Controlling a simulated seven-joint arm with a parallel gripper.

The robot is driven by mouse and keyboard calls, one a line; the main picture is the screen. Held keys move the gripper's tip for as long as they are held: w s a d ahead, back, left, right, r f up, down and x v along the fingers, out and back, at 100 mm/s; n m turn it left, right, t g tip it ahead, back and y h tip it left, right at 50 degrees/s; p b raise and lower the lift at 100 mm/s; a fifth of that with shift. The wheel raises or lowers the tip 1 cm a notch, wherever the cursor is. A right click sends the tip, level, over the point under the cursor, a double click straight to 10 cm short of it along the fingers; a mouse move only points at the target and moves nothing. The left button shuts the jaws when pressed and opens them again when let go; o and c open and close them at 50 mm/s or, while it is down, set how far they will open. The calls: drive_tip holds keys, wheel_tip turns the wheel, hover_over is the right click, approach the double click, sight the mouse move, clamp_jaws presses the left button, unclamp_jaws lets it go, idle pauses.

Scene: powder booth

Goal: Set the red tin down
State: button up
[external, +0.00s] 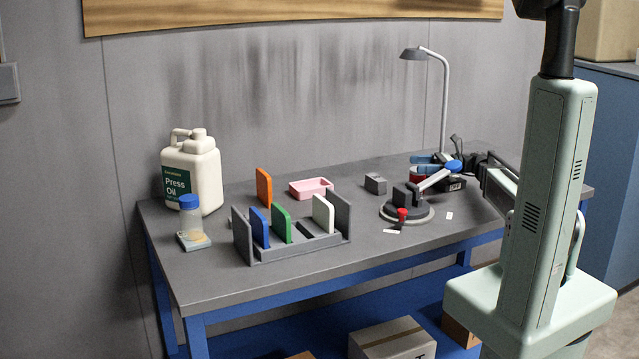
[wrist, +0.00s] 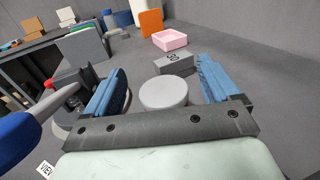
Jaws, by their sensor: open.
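The red tin (external: 417,178) shows as a small patch of red below my blue fingers in the external view, mostly hidden by them and by a clamp lever. In the wrist view a round, pale grey top (wrist: 164,92), apparently the tin's lid, lies between my fingers. My gripper (external: 432,162) is open, with one blue finger on each side of that top; gaps show on both sides in the wrist view (wrist: 162,88). I cannot tell whether the tin's base rests on the table.
A clamp on a round grey base (external: 425,218), with a blue-knobbed lever (external: 453,165), stands close beside my gripper. A grey block (external: 376,184) and pink tray (external: 310,188) lie beyond. A rack (external: 300,247) of coloured plates stands left. A lamp (external: 445,105) rises behind.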

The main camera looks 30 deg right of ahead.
sight(413, 169)
drive_tip(key=shift+f, duration=0.7)
drive_tip(key=shift+w+a+f, duration=0.1)
drive_tip(key=shift+a+f, duration=0.15)
drive_tip(key=shift+x, duration=1.25)
drive_tip(key=shift+c, duration=0.3)
